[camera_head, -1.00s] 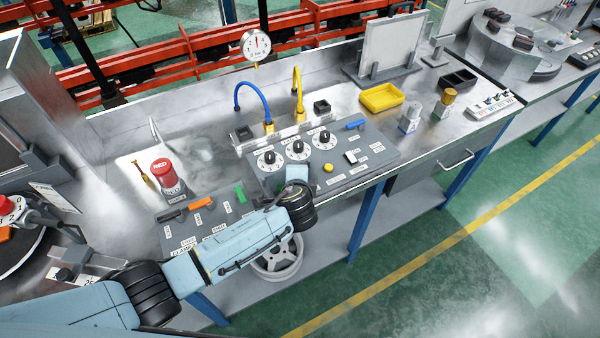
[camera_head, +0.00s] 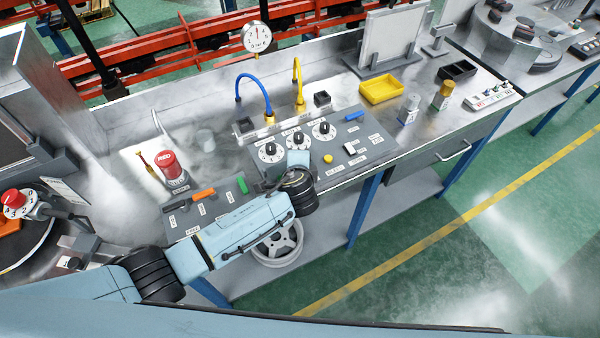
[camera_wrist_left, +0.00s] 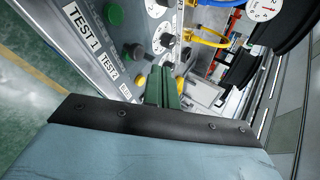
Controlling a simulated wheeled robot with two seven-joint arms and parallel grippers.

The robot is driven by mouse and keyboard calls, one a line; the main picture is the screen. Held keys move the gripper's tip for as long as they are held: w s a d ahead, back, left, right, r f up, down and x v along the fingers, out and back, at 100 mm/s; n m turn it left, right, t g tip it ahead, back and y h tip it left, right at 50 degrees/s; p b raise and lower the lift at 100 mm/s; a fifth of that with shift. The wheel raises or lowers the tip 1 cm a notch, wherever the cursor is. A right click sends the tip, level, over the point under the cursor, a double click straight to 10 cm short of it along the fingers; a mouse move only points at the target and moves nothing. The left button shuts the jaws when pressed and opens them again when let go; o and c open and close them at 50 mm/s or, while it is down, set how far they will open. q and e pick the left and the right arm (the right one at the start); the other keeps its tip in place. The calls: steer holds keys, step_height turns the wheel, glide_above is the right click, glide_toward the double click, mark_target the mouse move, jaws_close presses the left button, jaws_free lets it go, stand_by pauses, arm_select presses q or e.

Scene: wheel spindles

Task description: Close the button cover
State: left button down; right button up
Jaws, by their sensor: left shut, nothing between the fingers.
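I cannot make out the button cover for certain. A thin upright clear or pale piece (camera_head: 157,122) stands at the bench's back left, and a pale translucent cup-like piece (camera_head: 205,140) is near it. The grey control panel (camera_head: 375,160) carries dials, a yellow button (camera_head: 328,159) and a white switch-like piece (camera_head: 350,148). My left arm reaches over the panel's front edge; its fingertips are hidden in the head view. In the left wrist view, the green fingers of my left gripper (camera_wrist_left: 162,88) are shut and empty, beside a yellow button (camera_wrist_left: 140,80). My right gripper is out of view.
Blue (camera_head: 258,88) and yellow (camera_head: 299,84) hoses rise behind the dials. A yellow tray (camera_head: 381,90) sits at the right. A wheel (camera_head: 278,243) lies on the lower shelf.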

arm_select(q)
steer(key=f+v, duration=0.1)
steer(key=v, duration=0.9)
steer(key=shift+s+d+r, duration=0.15)
steer(key=shift+s+d, duration=0.1)
steer(key=shift+s, duration=0.15)
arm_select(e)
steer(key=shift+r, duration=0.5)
